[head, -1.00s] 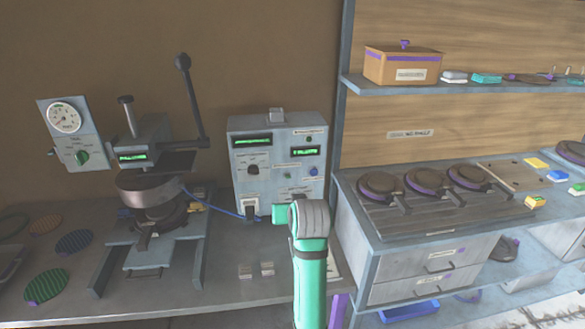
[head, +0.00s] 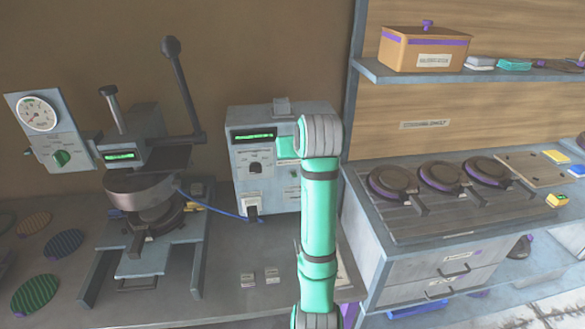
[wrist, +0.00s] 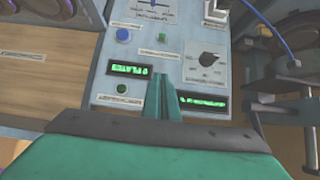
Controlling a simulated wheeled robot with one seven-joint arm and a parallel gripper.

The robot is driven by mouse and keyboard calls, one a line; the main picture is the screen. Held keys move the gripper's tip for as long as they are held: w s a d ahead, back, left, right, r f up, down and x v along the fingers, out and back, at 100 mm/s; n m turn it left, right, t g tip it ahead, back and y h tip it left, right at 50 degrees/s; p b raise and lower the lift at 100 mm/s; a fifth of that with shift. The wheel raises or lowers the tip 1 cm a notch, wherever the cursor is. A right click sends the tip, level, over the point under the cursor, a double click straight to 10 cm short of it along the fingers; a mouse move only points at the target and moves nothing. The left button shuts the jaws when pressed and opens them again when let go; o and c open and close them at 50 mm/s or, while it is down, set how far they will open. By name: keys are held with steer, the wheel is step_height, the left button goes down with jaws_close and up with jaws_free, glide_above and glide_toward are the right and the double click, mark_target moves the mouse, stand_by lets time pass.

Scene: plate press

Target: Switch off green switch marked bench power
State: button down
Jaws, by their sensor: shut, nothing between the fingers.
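The grey control box (head: 240,160) stands on the bench behind my arm; its right part is hidden in the head view. In the wrist view its panel (wrist: 140,57) shows two small round green controls, one (wrist: 122,88) below a lit display and one (wrist: 162,37) beside a blue button (wrist: 124,35). The labels are too blurred to tell which is marked bench power. My gripper (wrist: 165,78) is shut and empty, its fingertips in front of the panel between the two lit displays. I cannot tell whether they touch it.
A plate press (head: 145,190) with an upright lever stands left of the box, beside a gauge box with a green knob (head: 61,157). A blue cable (head: 215,208) runs between press and control box. Round plates lie on the rack (head: 400,225) at right.

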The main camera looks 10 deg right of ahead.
glide_above(294, 176)
step_height(294, 176, down, 6)
steer(key=shift+r, duration=0.1)
step_height(294, 176, down, 3)
steer(key=shift+s+d+r, duration=0.1)
steer(key=shift+s+d, duration=0.05)
steer(key=shift+s+f, duration=0.3)
steer(key=shift+f, duration=0.4)
